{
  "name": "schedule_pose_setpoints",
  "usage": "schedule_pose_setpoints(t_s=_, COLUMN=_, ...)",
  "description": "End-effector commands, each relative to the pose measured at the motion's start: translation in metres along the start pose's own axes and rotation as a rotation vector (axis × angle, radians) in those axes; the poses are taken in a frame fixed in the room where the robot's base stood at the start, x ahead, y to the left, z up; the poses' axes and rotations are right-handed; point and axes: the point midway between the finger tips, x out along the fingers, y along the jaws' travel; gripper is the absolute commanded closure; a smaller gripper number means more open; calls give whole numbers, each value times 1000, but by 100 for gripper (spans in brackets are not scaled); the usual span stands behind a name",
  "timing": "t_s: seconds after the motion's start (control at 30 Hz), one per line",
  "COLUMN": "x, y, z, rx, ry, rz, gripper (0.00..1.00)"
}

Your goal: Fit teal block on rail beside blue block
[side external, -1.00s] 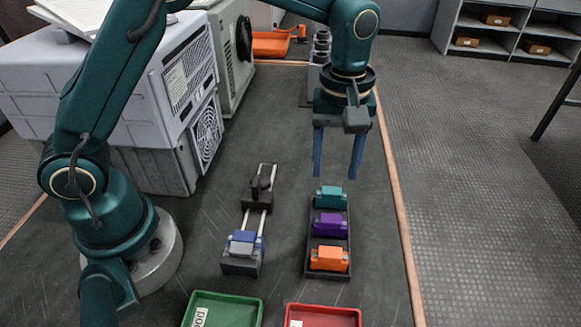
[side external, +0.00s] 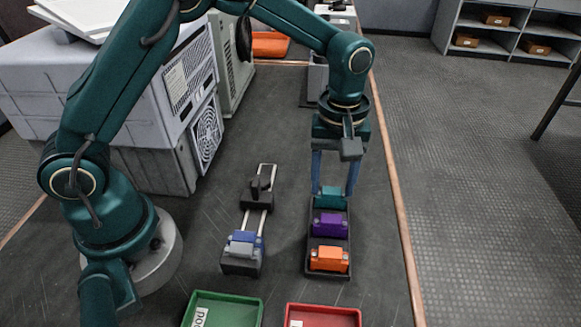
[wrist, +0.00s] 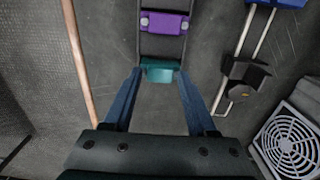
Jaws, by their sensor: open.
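The teal block (side external: 331,197) sits in the far end of a dark tray. It also shows in the wrist view (wrist: 159,70), between and just ahead of my fingertips. My gripper (side external: 334,190) is open, its blue fingers pointing down on either side of the teal block; I cannot tell whether they touch it. In the wrist view the gripper (wrist: 159,72) has nothing held. The blue block (side external: 243,242) sits at the near end of the rail (side external: 262,222), left of the tray. A dark clamp-like piece (side external: 258,192) sits farther along the rail.
The tray (side external: 311,262) also holds a purple block (side external: 330,224) and an orange block (side external: 329,258). A green bin (side external: 224,311) and a red bin (side external: 322,318) stand in front. A grey cabinet with a fan (side external: 206,136) stands at left. The mat between rail and tray is clear.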

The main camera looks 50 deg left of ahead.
Motion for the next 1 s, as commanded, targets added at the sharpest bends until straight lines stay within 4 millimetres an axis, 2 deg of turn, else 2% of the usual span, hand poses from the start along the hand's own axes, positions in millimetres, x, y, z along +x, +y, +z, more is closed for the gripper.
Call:
schedule_pose_setpoints(t_s=0.07, x=0, y=0, z=0, rx=0, ry=0, rz=0, gripper=43)
schedule_pose_setpoints(t_s=0.1, x=0, y=0, z=0, rx=0, ry=0, rz=0, gripper=50)
schedule_pose_setpoints(t_s=0.23, x=0, y=0, z=0, rx=0, ry=0, rz=0, gripper=100)
schedule_pose_setpoints(t_s=0.6, x=-2, y=0, z=0, rx=0, ry=0, rz=1, gripper=100)
schedule_pose_setpoints(t_s=1.0, x=-24, y=0, z=0, rx=0, ry=2, rz=3, gripper=100)
